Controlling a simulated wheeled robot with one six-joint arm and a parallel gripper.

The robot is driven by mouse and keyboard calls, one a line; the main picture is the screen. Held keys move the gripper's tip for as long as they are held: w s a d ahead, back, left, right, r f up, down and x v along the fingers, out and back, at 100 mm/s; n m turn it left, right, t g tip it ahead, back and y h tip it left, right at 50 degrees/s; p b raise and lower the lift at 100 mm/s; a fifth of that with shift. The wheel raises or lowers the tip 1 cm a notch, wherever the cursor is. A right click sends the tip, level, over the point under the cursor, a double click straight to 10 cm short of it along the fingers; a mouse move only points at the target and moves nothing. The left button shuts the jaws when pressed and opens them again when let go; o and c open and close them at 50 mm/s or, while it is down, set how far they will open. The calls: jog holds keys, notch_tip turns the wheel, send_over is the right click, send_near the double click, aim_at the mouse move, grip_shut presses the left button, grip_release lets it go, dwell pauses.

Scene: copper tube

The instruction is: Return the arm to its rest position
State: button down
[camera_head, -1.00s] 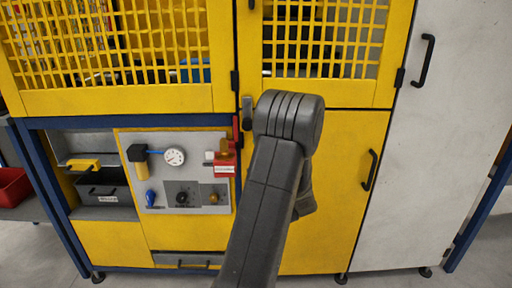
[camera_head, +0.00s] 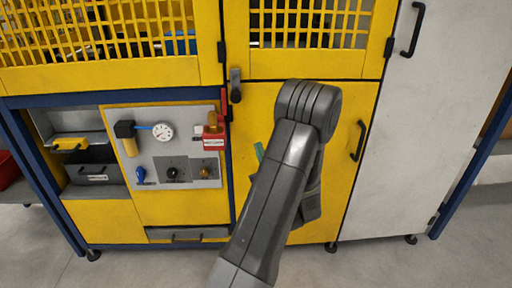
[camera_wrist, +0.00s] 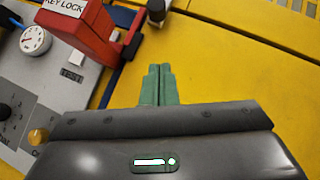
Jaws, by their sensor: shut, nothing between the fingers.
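My arm (camera_head: 275,195) rises from the bottom of the head view and bends at a grey joint in front of the yellow cabinet. My gripper (camera_wrist: 158,72) shows in the wrist view with its two green fingers together and nothing between them. In the head view only a bit of green finger (camera_head: 259,152) shows left of the arm; the rest is hidden behind it. The fingers point toward the yellow cabinet front and a black latch handle (camera_wrist: 156,10). I cannot tell the gap to the cabinet.
A control panel (camera_head: 190,150) with a gauge (camera_head: 162,132) and a red key lock box (camera_head: 214,138) is left of the arm. The yellow door (camera_head: 345,110) with a black handle (camera_head: 358,141) is behind it. A white door (camera_head: 400,130) stands right. Grey floor (camera_head: 390,265) is clear in front.

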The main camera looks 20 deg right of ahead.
jog(key=x, duration=0.4)
jog(key=s+r+p+x, duration=0.1)
jog(key=x, duration=0.3)
jog(key=a+p+x, duration=0.1)
jog(key=x, duration=0.3)
jog(key=shift+s+r, duration=0.1)
jog(key=shift+r, duration=0.45)
jog(key=shift+a+f+p, duration=0.25)
jog(key=shift+f+p, duration=0.1)
jog(key=shift+d+r, duration=0.1)
